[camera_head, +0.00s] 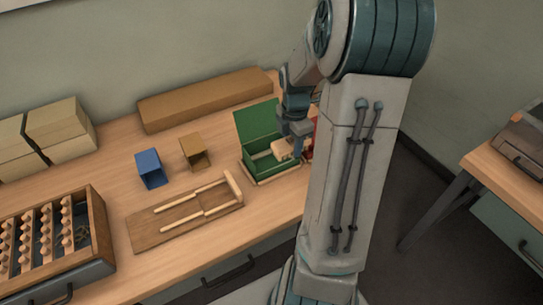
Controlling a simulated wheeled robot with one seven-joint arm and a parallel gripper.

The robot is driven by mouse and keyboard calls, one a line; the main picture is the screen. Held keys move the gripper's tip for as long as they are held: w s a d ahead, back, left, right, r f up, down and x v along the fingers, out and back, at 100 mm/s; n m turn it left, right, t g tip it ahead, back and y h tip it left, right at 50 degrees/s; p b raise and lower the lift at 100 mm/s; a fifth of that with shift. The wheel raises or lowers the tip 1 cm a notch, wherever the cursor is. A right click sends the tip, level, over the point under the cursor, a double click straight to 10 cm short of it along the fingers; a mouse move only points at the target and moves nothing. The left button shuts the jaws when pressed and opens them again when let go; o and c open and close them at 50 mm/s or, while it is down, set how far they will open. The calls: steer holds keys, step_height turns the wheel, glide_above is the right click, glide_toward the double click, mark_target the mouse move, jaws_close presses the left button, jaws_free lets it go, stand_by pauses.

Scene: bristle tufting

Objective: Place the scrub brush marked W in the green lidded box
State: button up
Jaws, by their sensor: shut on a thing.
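The green lidded box (246,159) stands on the workbench with its lid (257,120) raised at the back. My gripper (297,142) points down at the right side of the box, shut on a pale wooden brush (282,149). The brush is at the box's opening; I cannot tell whether it touches the inside or hangs just above it. No letter W is legible on it at this size. Part of the brush is hidden by the gripper.
A red object (309,139) is partly hidden behind my arm, right of the box. A blue container (151,169) and a brown one (195,152) stand left. A wooden board with pale rails (150,227) lies in front. A long brown block (205,98) lies behind.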

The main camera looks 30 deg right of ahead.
steer(key=w+a+f, duration=0.3)
steer(key=w+a, duration=0.1)
steer(key=w, duration=0.1)
steer(key=shift+f, duration=0.4)
steer(key=shift+c, duration=0.8)
steer(key=shift+s+f, duration=0.1)
steer(key=shift+f, duration=1.85)
steer(key=o, duration=1.3)
steer(key=shift+c, duration=0.2)
step_height(320, 180, up, 11)
steer(key=s+a+r+m+t, duration=0.1)
steer(key=s+a+r+m, duration=0.3)
steer(key=s+a+m, duration=0.3)
steer(key=s+a+r+m+t, duration=0.1)
steer(key=s+a+r+m, duration=0.3)
steer(key=s+a+m, duration=0.3)
steer(key=s+m, duration=0.4)
steer(key=shift+s+r+m+t+p, duration=0.3)
steer(key=shift+s+r+t, duration=0.05)
steer(key=shift+t, duration=0.05)
